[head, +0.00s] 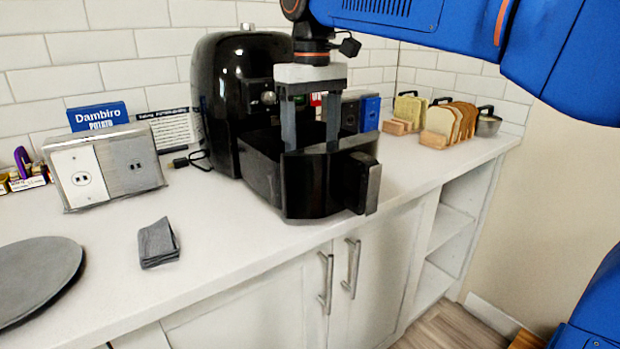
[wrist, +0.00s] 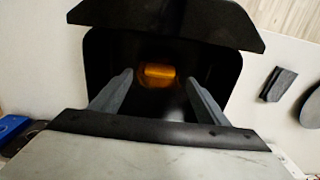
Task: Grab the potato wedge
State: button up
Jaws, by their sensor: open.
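The potato wedge (wrist: 158,73) is an orange-yellow piece lying on the floor of the black air fryer drawer. In the wrist view it shows between and beyond my fingertips; in the head view the drawer's walls hide it. The drawer (head: 312,185) is pulled out from the black air fryer (head: 228,80). My gripper (head: 310,145) points down over the drawer with its fingertips at or just below rim level. In the wrist view my gripper (wrist: 158,80) is open, one finger on each side of the wedge, with nothing held.
The drawer's handle (head: 368,182) faces the counter's front edge. A folded grey cloth (head: 158,243) and a round grey board (head: 35,275) lie to the left. A toast rack with bread (head: 447,122) stands at the right. The counter between cloth and drawer is clear.

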jog(key=shift+w+a+f, duration=0.1)
jog(key=shift+a+f, duration=0.05)
jog(key=shift+f, duration=2.55)
jog(key=c, duration=1.1)
